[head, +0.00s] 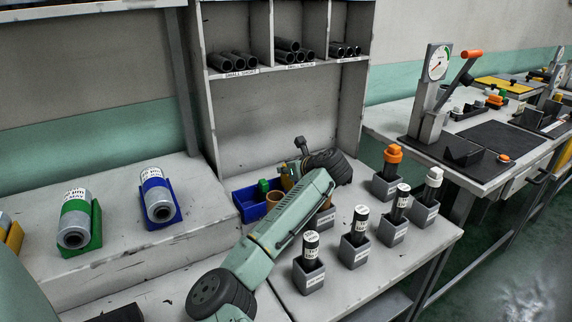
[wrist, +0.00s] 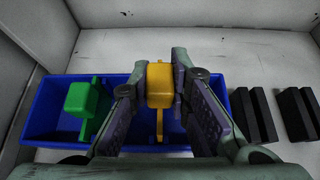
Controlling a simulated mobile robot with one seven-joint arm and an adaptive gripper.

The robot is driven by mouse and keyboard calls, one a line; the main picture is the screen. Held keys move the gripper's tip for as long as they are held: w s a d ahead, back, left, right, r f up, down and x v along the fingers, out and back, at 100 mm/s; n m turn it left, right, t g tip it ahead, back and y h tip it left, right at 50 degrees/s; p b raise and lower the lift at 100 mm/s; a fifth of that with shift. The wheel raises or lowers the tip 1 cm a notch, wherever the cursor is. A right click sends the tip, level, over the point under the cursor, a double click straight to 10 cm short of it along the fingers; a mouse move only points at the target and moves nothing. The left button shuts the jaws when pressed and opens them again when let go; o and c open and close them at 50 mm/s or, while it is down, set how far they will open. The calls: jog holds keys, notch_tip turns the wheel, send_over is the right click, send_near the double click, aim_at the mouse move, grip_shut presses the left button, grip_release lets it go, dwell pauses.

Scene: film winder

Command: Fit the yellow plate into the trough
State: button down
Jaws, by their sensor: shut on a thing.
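The yellow plate (wrist: 159,85), with a thick block-like top and a thin lower edge, is between the two fingers of my gripper (wrist: 158,112) in the wrist view. My gripper is shut on it. The plate is in or just above the blue bin (wrist: 45,128); I cannot tell if it touches the bin. A green piece (wrist: 82,99) of similar shape stands in the left part of the bin. In the head view my arm covers most of the gripper. I cannot tell for sure which thing is the trough.
Two black slotted blocks (wrist: 252,115) (wrist: 295,115) stand right of the bin. In the head view, several grey holders (head: 355,252) with black tubes stand right of my arm. Rolls in a green cradle (head: 95,225) and a blue cradle (head: 178,212) lie at left. Shelf walls rise behind.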

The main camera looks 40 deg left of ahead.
jog(key=shift+d, duration=0.1)
dwell(0.4)
jog(key=c, duration=1.4)
grip_release()
jog(key=shift+f, duration=0.1)
jog(key=v, duration=1.2)
